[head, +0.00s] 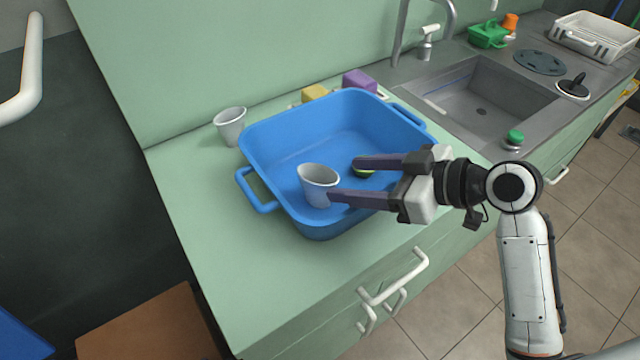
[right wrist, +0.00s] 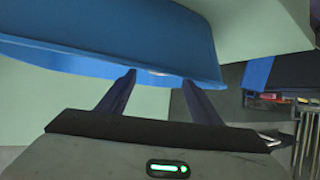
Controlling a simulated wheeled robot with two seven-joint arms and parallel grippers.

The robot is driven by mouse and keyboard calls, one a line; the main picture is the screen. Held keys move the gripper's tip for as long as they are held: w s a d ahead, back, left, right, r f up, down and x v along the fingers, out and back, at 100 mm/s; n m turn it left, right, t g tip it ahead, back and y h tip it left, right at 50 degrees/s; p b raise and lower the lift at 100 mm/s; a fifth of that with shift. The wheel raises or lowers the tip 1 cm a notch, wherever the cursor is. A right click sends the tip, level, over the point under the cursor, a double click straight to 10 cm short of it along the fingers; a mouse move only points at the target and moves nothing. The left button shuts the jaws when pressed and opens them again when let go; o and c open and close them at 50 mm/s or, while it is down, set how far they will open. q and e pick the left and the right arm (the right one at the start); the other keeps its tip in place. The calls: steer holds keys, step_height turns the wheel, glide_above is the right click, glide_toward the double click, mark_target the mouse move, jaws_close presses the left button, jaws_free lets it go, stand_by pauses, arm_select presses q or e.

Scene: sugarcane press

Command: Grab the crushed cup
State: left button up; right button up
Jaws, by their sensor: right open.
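A pale grey-white cup (head: 316,179) with an oval-looking mouth is at the near side of the blue tub (head: 258,150). A second pale cup (head: 230,128) stands on the counter behind the tub's left side. I cannot tell for sure which is crushed. My right gripper (head: 343,178) is open over the tub, its fingers pointing left. The nearer fingertip overlaps the right edge of the cup in the tub; contact is unclear. In the right wrist view, both fingertips (right wrist: 160,80) reach the tub's wall (right wrist: 110,35), with a small pale patch between them. My left gripper is out of view.
A yellow-green thing (head: 363,173) lies in the tub, partly behind the fingers. A yellow block (head: 315,93) and a purple block (head: 359,81) sit behind the tub. A sink (head: 490,100) is at the right. The counter's front left (head: 225,270) is clear.

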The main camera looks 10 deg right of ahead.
mark_target(327, 178)
steer(key=shift+x, duration=3.55)
steer(key=c, duration=1.1)
